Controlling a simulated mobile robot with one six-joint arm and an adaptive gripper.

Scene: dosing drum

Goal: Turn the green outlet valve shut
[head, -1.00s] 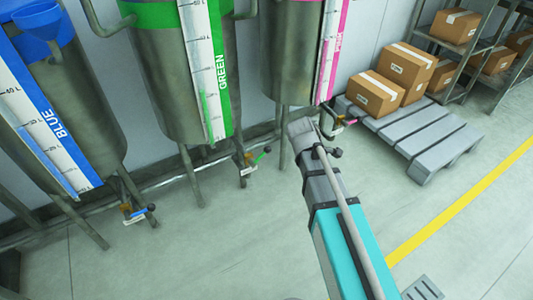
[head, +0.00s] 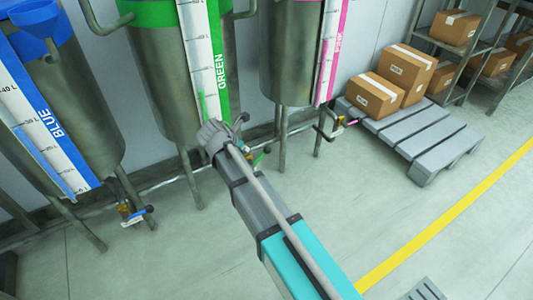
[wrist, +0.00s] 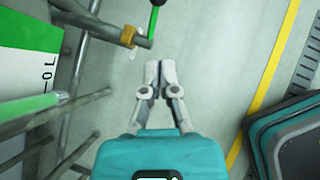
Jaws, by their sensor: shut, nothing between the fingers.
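The green outlet valve handle (head: 259,160) shows at the foot of the green-banded tank (head: 165,90), partly behind my arm. In the wrist view the green handle (wrist: 154,22) stands at the top centre, at an angle across the outlet pipe (wrist: 95,22), with a dark end at the frame's top edge. A brass-coloured valve part (wrist: 129,37) sits on the pipe to its left. My gripper (wrist: 160,66) is shut and empty, its fingertips just below the handle and pipe end in the picture, seemingly apart from them. In the head view my arm hides the gripper.
The blue valve (head: 136,216) is at lower left and the pink valve (head: 344,123) to the right. Tank legs and a wall pipe run behind. A grey pallet (head: 420,140) with boxes (head: 374,94) stands at right.

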